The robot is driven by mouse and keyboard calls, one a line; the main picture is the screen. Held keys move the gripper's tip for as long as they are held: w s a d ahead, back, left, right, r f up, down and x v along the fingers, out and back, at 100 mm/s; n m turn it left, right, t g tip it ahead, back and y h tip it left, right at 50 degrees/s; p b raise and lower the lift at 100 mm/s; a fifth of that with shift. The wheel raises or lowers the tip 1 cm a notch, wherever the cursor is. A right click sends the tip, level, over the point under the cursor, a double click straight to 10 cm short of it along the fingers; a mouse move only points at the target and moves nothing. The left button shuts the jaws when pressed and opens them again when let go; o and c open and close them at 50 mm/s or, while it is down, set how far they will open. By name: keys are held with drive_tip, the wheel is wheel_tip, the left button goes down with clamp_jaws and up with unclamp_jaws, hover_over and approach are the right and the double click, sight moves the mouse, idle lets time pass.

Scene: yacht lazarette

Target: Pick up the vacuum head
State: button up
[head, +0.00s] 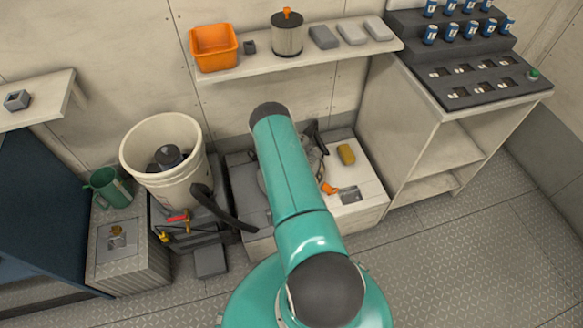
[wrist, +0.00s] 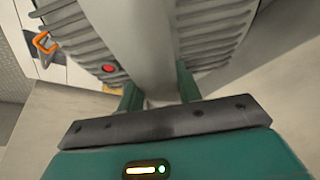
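The vacuum head (wrist: 215,30) fills the upper part of the wrist view as a dark grey ribbed body. It has a red button and a smooth lighter grey handle across its middle. In the head view my teal arm hides most of it, over the low white-topped locker (head: 362,205); only dark edges show beside the arm. My gripper (wrist: 160,88) has one green finger on each side of the handle, very close to it. Whether the fingers press on the handle cannot be told. The gripper is hidden in the head view.
A white bucket (head: 185,190) with dark items stands left of the locker, a black hose beside it. An orange clip (head: 329,188) and a yellow block (head: 346,154) lie on the locker. A shelf (head: 300,62) overhangs behind; a cabinet stands right. The right foreground floor is clear.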

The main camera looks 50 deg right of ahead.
drive_tip(key=c, duration=0.4)
drive_tip(key=shift+w+r, duration=0.1)
clamp_jaws()
drive_tip(key=shift+r, duration=0.1)
